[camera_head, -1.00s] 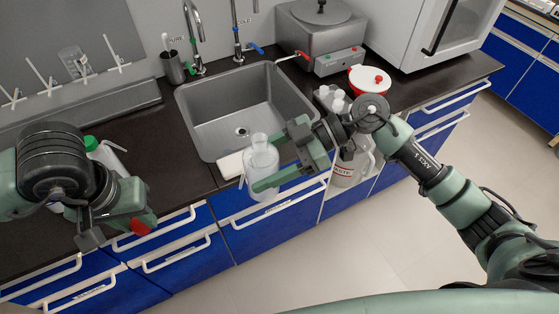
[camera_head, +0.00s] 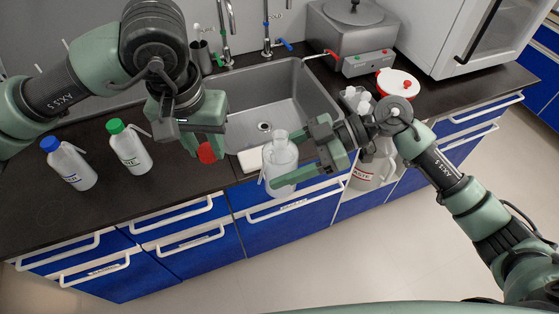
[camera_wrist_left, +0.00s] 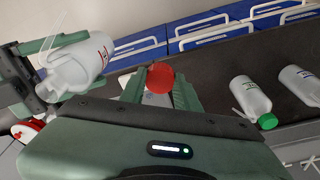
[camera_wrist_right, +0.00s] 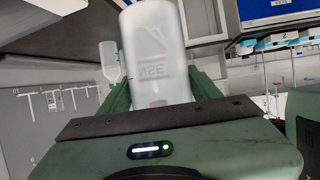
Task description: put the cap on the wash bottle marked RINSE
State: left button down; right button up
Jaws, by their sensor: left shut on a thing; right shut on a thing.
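The wash bottle (camera_head: 281,165) is translucent white with an uncapped neck. It is roughly upright in the head view, in front of the sink. My right gripper (camera_head: 308,158) is shut on its body. In the right wrist view the bottle (camera_wrist_right: 155,50) shows red lettering, partly readable as "NSE". My left gripper (camera_head: 206,145) is shut on the red cap (camera_head: 207,153), left of the bottle and apart from it. The cap also shows between the fingers in the left wrist view (camera_wrist_left: 160,78), with the open bottle (camera_wrist_left: 88,62) to its left.
A blue-capped bottle (camera_head: 69,163) and a green-capped bottle (camera_head: 128,147) stand on the dark counter (camera_head: 120,200) at left. Behind are the sink (camera_head: 240,128) and a metal water bath (camera_head: 352,38). A red-and-white container (camera_head: 397,84) and a waste bottle (camera_head: 368,172) are at right.

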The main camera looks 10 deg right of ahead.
aim_at(280, 136)
pick_arm(q)
jog(key=d+r+m, duration=0.1)
jog(key=d+r, duration=0.2)
jog(key=d, duration=0.1)
jog(key=d+r+m, duration=0.1)
jog(key=d+r, duration=0.2)
jog(key=d, duration=0.1)
jog(key=d+r+m, duration=0.1)
jog(key=d+r, duration=0.3)
jog(key=shift+s+d, duration=0.25)
jog(key=shift+s+d+r, duration=0.15)
jog(key=shift+d+r, duration=0.2)
jog(key=shift+f, duration=0.15)
jog(key=shift+f, duration=1.85)
jog(key=shift+f, duration=0.9)
jog(key=shift+f, duration=0.55)
jog(key=shift+m+h, duration=0.3)
